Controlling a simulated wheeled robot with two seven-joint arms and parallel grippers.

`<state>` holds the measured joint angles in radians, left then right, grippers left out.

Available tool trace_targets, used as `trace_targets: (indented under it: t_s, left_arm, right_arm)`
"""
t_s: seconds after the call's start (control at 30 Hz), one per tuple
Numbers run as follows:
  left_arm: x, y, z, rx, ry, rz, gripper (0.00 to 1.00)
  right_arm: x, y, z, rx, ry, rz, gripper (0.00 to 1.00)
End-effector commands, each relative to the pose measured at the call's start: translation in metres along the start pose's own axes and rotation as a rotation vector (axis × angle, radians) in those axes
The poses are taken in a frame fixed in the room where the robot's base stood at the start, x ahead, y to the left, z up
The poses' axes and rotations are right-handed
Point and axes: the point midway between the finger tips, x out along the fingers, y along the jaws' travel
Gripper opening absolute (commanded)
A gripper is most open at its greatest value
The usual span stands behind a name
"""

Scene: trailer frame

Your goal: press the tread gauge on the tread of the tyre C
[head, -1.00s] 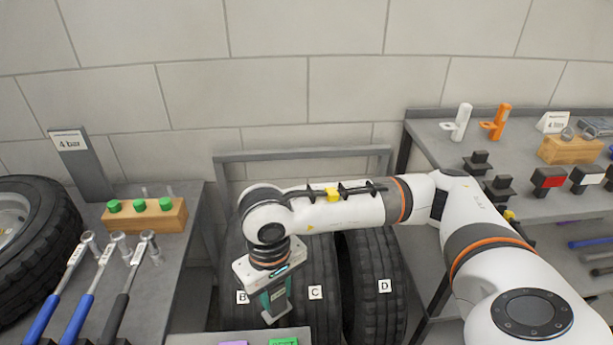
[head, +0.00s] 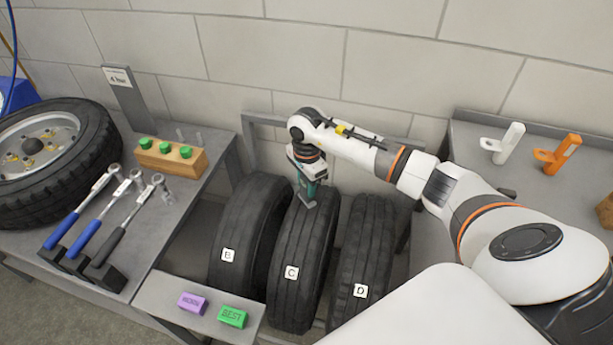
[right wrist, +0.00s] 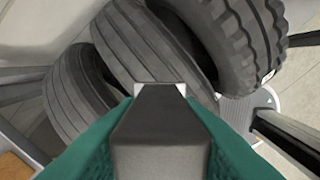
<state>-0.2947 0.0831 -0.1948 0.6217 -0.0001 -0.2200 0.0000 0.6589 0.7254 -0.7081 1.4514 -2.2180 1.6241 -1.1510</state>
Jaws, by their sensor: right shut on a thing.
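Tyre C (head: 299,255) stands upright in a rack between tyre B (head: 240,240) and tyre D (head: 363,250), its white letter label on the front of its tread. My right gripper (head: 308,174) is shut on the tread gauge (head: 307,193), teal with a grey foot pointing down. The foot is at the upper tread of tyre C; whether it touches I cannot tell. In the right wrist view the gauge (right wrist: 160,130) fills the lower middle, its grey tip overlapping the middle tyre. My left gripper is out of view.
A small shelf in front holds a purple block (head: 192,303) and a green BEST block (head: 233,316). The left bench carries a wheel (head: 60,160), several wrenches and a wooden block (head: 170,158) with green caps. A right bench holds white and orange holders (head: 558,153).

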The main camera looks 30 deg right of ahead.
Motion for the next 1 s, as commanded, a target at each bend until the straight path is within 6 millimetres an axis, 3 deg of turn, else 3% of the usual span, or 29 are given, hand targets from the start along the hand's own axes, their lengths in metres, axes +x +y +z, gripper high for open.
trace_targets:
  t_s: [0.6,1.0]
  left_arm:
    - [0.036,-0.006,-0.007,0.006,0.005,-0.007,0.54]
    - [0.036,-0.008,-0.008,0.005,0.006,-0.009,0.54]
  right_arm:
    - [0.056,0.000,0.001,0.007,0.001,0.001,0.10]
    - [0.058,0.000,0.001,0.005,0.000,0.002,0.10]
